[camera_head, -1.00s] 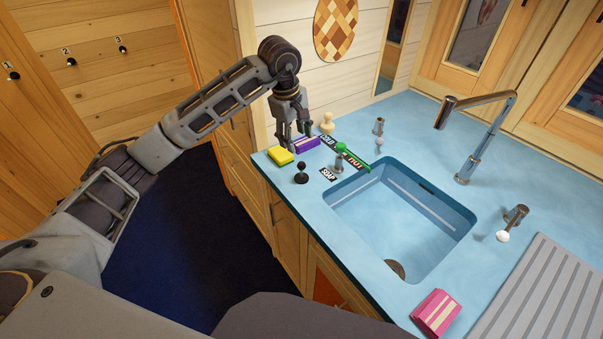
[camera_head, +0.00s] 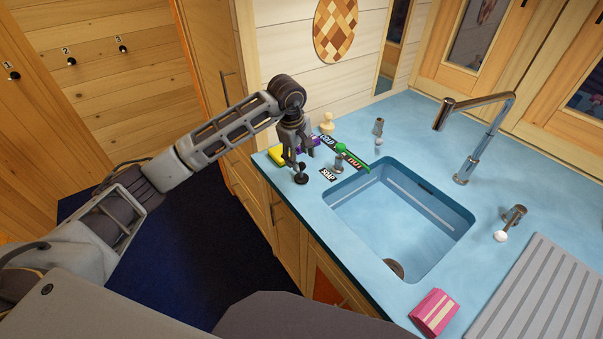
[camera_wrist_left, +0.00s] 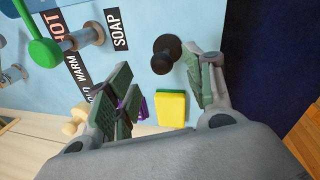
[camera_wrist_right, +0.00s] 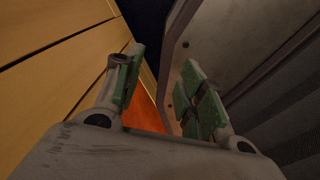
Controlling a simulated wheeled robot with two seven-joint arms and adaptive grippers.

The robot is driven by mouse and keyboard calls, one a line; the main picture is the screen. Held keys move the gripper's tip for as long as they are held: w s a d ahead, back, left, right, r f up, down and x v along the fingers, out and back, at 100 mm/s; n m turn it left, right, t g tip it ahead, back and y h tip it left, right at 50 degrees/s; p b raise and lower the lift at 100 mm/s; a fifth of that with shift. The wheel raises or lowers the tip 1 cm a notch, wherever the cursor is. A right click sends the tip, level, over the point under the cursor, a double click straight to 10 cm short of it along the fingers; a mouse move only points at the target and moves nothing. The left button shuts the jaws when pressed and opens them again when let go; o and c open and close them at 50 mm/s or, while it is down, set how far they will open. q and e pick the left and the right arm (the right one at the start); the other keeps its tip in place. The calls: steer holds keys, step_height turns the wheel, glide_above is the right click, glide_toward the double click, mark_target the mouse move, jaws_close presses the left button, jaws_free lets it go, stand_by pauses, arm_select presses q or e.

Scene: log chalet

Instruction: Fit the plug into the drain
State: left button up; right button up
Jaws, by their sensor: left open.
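The black plug (camera_head: 301,178), with a round base and a knobbed stem, stands upright on the blue counter at its front left. The drain (camera_head: 395,268) is a dark round opening in the floor of the blue sink (camera_head: 400,225), at its near end. My left gripper (camera_head: 300,160) is open and points down right at the plug. In the left wrist view the plug (camera_wrist_left: 165,55) shows between the open fingers, nearer the right one; I cannot tell whether they touch it. My right gripper (camera_wrist_right: 163,65) is open and empty, low by the wooden cabinet fronts.
A yellow sponge (camera_wrist_left: 171,108) and a purple block lie beside the left gripper. A green-handled lever (camera_head: 352,156), labels and a wooden peg (camera_head: 327,122) stand close by. A faucet (camera_head: 475,145), a pink sponge (camera_head: 434,311) and a ribbed drainboard (camera_head: 545,300) are farther right.

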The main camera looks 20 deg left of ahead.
mark_target(300, 163)
arm_select(q)
steer(key=shift+f, duration=0.1)
arm_select(e)
steer(key=shift+w, duration=0.1)
arm_select(q)
steer(key=shift+f, duration=0.4)
step_height(300, 163, down, 2)
steer(key=shift+w+f+p, duration=0.1)
steer(key=shift+w+p, duration=0.05)
steer(key=shift+p, duration=0.35)
steer(key=shift+w+f, duration=0.2)
steer(key=shift+f, duration=0.8)
arm_select(e)
steer(key=shift+a+r, duration=0.3)
steer(key=shift+a, duration=0.3)
steer(key=shift+a+r, duration=0.3)
steer(key=shift+a, duration=0.25)
steer(key=shift+d, duration=0.1)
